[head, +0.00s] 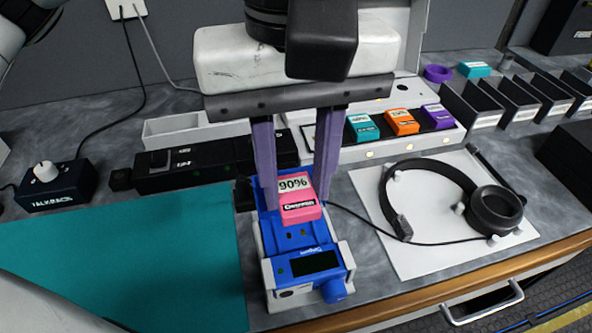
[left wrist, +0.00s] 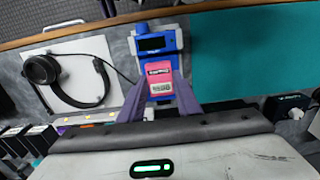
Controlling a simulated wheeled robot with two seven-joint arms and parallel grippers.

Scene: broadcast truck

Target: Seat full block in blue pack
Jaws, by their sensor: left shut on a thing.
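The blue pack (head: 312,246) stands on the counter with its dark display and blue knob toward the front edge; it also shows in the left wrist view (left wrist: 158,42). A pink block (head: 300,207) marked 90% is at the back part of the blue pack. My left gripper (head: 299,195) is shut on the pink block (left wrist: 159,78), one finger on each side. The block appears in or just over the pack's bay; I cannot tell whether it is fully down. My right gripper is not in view.
A charger (head: 372,151) behind holds teal, orange and purple blocks. A headset (head: 440,190) lies on a white sheet to the right. A teal mat (head: 130,255) covers the left front. Open bins (head: 500,98) and a talkback box (head: 57,187) stand farther off.

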